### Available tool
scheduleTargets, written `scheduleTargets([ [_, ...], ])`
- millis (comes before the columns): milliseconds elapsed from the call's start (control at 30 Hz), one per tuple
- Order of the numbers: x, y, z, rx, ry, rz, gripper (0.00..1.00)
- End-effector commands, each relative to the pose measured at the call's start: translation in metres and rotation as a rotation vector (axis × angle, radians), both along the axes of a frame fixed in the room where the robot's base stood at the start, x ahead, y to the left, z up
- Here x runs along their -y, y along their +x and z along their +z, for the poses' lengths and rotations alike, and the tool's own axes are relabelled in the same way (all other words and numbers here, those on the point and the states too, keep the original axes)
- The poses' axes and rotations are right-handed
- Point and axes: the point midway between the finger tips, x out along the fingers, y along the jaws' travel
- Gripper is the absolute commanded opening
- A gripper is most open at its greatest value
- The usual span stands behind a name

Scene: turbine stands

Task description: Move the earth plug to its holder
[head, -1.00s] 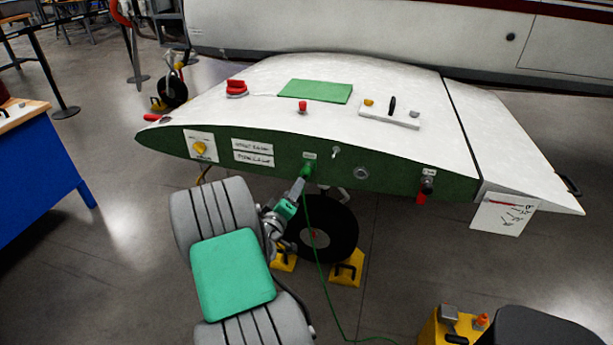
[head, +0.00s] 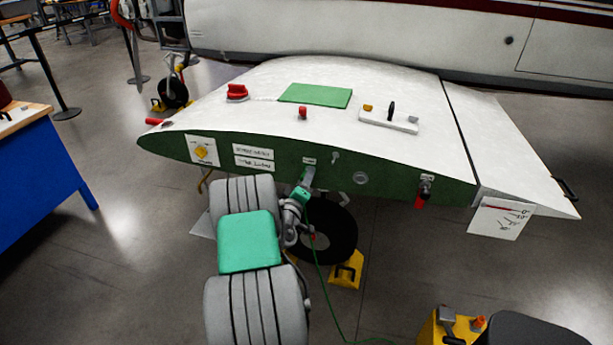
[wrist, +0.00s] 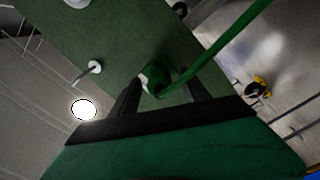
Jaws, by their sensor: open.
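The green earth plug (wrist: 158,78) sits at the green end panel (head: 336,172) of the wing, under a small white label. Its green cable (head: 318,265) hangs down to the floor and crosses the wrist view. My gripper (head: 308,178) is right at the plug. In the wrist view my gripper (wrist: 160,92) is open, with one dark finger on each side of the plug. I cannot tell whether the fingers touch it. In the head view my gripper largely hides the plug. I cannot tell which thing is the plug's holder.
A yellow knob (head: 201,152), a round grey fitting (head: 361,178) and a red-tagged fitting (head: 424,191) are on the same panel. A wheel (head: 335,235) with yellow chocks (head: 347,270) stands below. A yellow box (head: 440,328) is at lower right; a blue bench (head: 45,175) at left.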

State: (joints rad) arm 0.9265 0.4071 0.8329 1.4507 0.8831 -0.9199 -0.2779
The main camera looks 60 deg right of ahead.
Motion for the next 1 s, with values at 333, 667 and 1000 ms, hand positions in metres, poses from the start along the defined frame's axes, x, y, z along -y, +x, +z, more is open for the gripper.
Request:
scheduleTargets([
  [333,-0.0004,-0.0003,-0.0002,0.000,0.000,0.000,0.55],
  [667,-0.0005,-0.0003,-0.0010,-0.001,0.000,0.000,0.55],
  [1000,-0.0005,-0.0003,0.0001,-0.001,0.000,-0.001,0.43],
])
